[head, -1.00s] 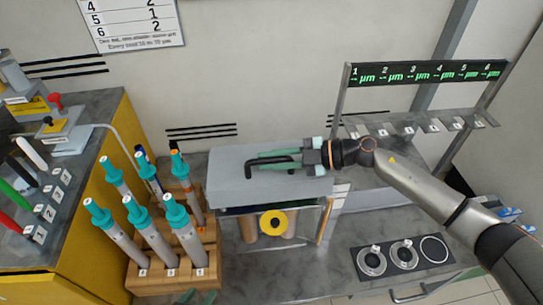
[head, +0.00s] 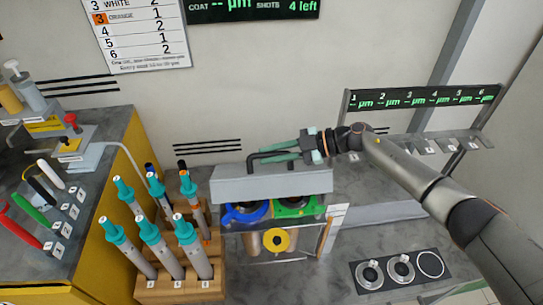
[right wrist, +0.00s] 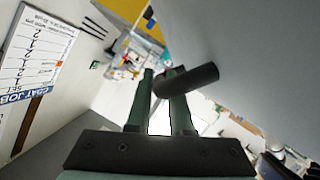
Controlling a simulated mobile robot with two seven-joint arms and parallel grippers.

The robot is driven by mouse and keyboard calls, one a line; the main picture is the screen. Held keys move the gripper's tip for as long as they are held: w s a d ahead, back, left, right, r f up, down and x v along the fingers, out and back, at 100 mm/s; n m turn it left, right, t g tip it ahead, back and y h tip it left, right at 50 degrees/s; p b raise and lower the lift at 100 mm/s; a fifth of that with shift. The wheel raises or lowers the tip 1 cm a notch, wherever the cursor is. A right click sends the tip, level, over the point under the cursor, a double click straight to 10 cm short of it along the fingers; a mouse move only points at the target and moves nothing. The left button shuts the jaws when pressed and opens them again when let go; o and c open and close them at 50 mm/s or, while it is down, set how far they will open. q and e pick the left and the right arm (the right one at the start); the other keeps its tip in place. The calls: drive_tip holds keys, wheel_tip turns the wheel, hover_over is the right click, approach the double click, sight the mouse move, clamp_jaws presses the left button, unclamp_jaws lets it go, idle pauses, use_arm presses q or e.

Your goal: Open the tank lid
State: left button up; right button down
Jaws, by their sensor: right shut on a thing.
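The tank lid (head: 235,188) is a grey slab, tilted up at its front so that the tank's inside shows below it. A black bar handle (head: 251,166) stands on the lid. My right gripper (head: 272,154), with green fingers, is shut on this handle. The right wrist view shows the dark handle bar (right wrist: 195,80) at the fingers (right wrist: 160,85). The tank (head: 285,257) has a clear front with a yellow disc (head: 276,239). A blue ring (head: 240,215) and a green ring (head: 297,208) show in its opening. My left gripper is not in view.
A wooden rack (head: 185,288) of several teal-topped rods stands close left of the tank. A black plate with round holders (head: 401,268) lies to the right. A numbered gauge display (head: 425,97) stands behind my right arm. A yellow-sided bench (head: 115,205) is at the left.

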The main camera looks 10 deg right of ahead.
drive_tip(key=c, duration=0.8)
unclamp_jaws()
drive_tip(key=shift+d, duration=0.15)
drive_tip(key=v, duration=1.2)
drive_tip(key=shift+d, duration=0.1)
